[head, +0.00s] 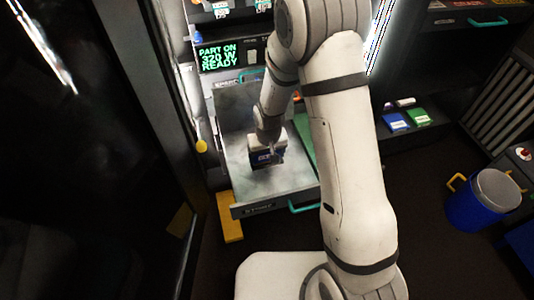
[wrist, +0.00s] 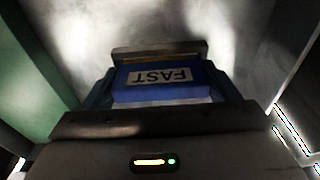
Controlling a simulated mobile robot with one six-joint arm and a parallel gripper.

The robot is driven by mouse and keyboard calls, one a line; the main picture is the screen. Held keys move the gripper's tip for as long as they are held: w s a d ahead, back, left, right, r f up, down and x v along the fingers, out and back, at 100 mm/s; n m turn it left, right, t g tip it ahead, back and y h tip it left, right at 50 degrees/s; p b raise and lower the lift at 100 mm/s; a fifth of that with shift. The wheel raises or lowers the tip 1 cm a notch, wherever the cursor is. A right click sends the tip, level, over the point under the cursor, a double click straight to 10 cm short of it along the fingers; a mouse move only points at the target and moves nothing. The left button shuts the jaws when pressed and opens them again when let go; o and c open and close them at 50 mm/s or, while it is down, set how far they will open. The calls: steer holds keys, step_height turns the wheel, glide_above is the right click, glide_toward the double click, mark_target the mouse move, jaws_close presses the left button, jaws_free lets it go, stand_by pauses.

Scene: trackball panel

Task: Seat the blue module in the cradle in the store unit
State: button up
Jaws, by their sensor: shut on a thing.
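My gripper (head: 268,146) is inside the pulled-out drawer of the store unit (head: 257,211). It is shut on the blue module (wrist: 160,83), which shows between the two dark fingers in the wrist view with its "FAST" label upside down. In the head view the blue module (head: 264,157) shows as a small dark blue block under the gripper, over the grey drawer floor. A pale grey-brown bar (wrist: 160,52) shows just beyond the module; I cannot tell whether it belongs to the cradle. The cradle is not clearly visible, nor whether the module touches anything below.
Drawer walls stand on both sides, with a green strip (wrist: 25,80) at the left in the wrist view. A display (head: 219,57) reads "PART ON 320 W READY". Blue (head: 395,122) and green (head: 418,117) boxes lie on a shelf. A blue bucket (head: 478,208) stands right.

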steer(key=shift+f, duration=0.35)
steer(key=o, duration=0.8)
steer(key=shift+c, duration=0.2)
step_height(320, 180, up, 8)
steer(key=s+p, duration=0.1)
steer(key=p, duration=0.1)
steer(key=shift+d, duration=0.1)
steer(key=s+d+r+m+p, duration=0.1)
steer(key=s+d+r+p, duration=0.4)
steer(key=r+p, duration=0.4)
steer(key=s+d+r+m+p, duration=0.1)
steer(key=s+d+r+p, duration=0.4)
steer(key=r, duration=1.8)
steer(key=s+d+r+m+t+p, duration=0.1)
steer(key=s+d+r+p, duration=0.4)
steer(key=s+r+p, duration=0.3)
steer(key=w+p+v, duration=0.1)
steer(key=p+v, duration=0.3)
steer(key=v, duration=0.4)
steer(key=shift+w+a+r+p, duration=0.2)
steer(key=shift+w+r+p, duration=0.1)
steer(key=shift+w+r, duration=0.1)
